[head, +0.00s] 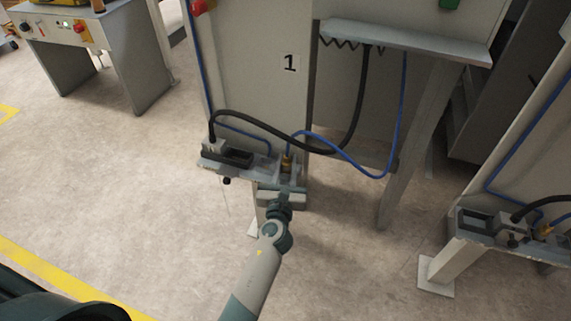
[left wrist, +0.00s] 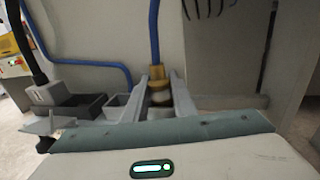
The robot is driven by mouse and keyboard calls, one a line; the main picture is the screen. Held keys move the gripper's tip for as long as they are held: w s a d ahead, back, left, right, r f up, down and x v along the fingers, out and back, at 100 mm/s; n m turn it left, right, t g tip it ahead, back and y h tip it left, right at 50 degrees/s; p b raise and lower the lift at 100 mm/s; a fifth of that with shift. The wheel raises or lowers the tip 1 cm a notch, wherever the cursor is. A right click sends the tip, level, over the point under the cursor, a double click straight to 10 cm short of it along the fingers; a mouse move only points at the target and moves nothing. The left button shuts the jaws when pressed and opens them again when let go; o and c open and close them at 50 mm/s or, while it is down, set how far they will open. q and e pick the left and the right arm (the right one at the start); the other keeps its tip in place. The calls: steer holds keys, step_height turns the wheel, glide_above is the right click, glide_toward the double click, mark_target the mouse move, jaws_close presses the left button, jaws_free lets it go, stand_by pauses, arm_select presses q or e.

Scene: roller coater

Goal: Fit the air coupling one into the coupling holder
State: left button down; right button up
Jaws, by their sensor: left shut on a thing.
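The air coupling one (head: 287,163) is a small brass fitting on the end of a blue hose. It stands upright at the right part of a grey shelf on the cabinet marked 1. My left gripper (head: 287,181) is at the shelf's front edge, shut on the coupling. In the left wrist view the brass coupling (left wrist: 158,80) sits between the two grey fingers (left wrist: 158,95), hose upward. The coupling holder seems to be the small grey open box (left wrist: 119,106) by the fingers; the coupling's lower end is partly hidden. My right gripper is not in view.
A black cable with a grey plug (head: 213,147) stands at the shelf's left end, beside a dark rectangular socket (head: 236,156). The blue hose (head: 345,157) loops to the right. A similar station (head: 480,222) stands at the right. The floor (head: 130,190) at left is clear.

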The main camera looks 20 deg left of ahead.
arm_select(q)
steer(key=shift+f, duration=0.15)
steer(key=c, duration=1.5)
jaws_free()
steer(key=shift+o, duration=0.2)
